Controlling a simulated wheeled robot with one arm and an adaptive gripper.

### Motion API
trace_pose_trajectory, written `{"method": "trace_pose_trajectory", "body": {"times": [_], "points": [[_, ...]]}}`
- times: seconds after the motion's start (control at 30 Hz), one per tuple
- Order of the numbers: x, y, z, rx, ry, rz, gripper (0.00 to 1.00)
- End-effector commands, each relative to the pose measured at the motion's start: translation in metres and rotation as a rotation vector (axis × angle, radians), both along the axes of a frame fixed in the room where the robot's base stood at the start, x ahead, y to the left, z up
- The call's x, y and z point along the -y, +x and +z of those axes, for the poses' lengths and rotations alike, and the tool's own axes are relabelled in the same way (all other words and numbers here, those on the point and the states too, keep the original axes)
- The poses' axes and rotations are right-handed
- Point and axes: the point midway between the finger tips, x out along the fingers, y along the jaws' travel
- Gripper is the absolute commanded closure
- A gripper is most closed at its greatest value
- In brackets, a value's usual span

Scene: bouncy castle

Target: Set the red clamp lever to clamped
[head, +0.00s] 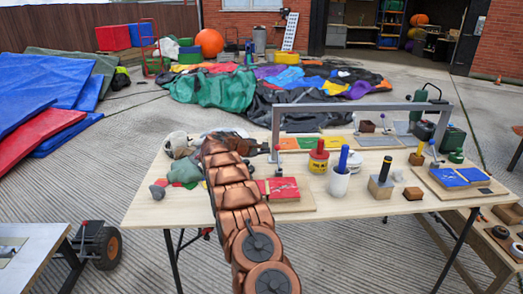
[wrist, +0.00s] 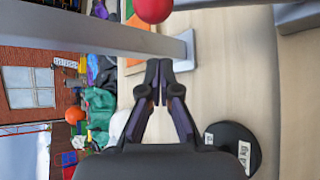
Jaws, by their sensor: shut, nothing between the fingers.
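A red plate (head: 283,187) on a wooden base lies near the table's front edge in the head view, with a small grey knob beside it. The clamp lever's position is too small to read there. A round red knob (wrist: 153,10) shows at the top edge of the wrist view. I cannot tell whether it belongs to the red clamp lever. My gripper (wrist: 156,98) is shut and empty, apart from the knob. In the head view its dark end (head: 268,148) is near the left leg of the grey frame. My arm hides part of the table.
A grey frame (head: 365,106) spans the table (head: 350,205). A dark labelled disc (wrist: 232,148) lies on the table in the wrist view.

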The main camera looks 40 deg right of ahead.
Motion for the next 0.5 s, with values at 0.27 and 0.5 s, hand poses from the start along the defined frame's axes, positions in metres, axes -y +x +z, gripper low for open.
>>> {"method": "trace_pose_trajectory", "body": {"times": [0.27, 0.5], "points": [[0.003, -0.007, 0.003, -0.002, 0.0, -0.001, 1.0], [0.002, -0.017, 0.009, -0.002, 0.0, -0.002, 1.0]]}}
